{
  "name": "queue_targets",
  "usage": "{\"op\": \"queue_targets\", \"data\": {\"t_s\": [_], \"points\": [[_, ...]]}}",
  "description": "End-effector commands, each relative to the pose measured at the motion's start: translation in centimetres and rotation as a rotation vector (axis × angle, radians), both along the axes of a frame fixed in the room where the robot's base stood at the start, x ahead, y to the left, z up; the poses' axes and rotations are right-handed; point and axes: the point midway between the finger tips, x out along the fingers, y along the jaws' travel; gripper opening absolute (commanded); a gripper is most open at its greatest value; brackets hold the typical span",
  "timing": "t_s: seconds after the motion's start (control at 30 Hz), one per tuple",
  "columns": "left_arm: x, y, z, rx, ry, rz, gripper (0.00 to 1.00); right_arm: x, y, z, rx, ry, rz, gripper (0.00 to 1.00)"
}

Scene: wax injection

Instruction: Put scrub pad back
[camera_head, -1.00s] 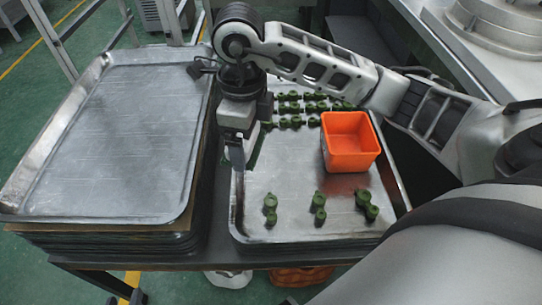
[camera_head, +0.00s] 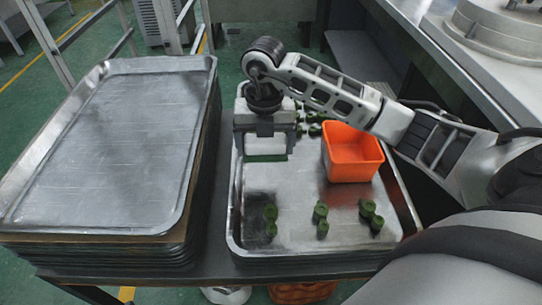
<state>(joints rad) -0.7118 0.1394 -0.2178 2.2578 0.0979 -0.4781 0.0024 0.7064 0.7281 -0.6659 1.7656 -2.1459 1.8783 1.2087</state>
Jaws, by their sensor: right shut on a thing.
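My right gripper (camera_head: 265,133) points down over the back left of the right-hand metal tray (camera_head: 290,246). It is shut on the scrub pad (camera_head: 266,146), a white block with a green lower edge. The pad is close to the tray floor; I cannot tell whether it touches it. The gripper hides part of the pad and some green pieces behind it. My left gripper is not in view.
An orange open box (camera_head: 353,168) stands in the tray, right of the gripper. Several green wax pieces (camera_head: 320,212) stand along the tray's front, others behind the gripper. A stack of empty metal trays (camera_head: 110,150) is at the left.

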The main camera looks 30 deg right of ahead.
Motion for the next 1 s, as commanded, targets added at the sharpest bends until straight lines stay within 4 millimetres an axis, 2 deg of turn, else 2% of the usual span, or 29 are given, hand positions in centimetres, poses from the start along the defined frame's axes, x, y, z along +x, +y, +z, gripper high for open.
{"op": "queue_targets", "data": {"t_s": [0.1,0.2,0.53,0.7,1.0], "points": [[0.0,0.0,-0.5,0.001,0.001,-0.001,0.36,1.4,-1.6,-2.5,0.000,0.004,-0.003,0.64],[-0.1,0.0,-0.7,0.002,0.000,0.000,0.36,2.4,-2.5,-4.1,0.001,0.002,-0.002,0.64],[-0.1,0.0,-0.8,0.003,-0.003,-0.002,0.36,3.7,-4.0,-6.4,0.001,0.001,0.001,0.64],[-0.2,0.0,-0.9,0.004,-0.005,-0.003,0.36,3.5,-3.8,-8.9,0.002,0.002,0.003,0.64],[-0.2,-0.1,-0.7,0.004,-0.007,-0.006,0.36,3.6,-3.9,-9.2,0.000,-0.001,0.003,0.64]]}}
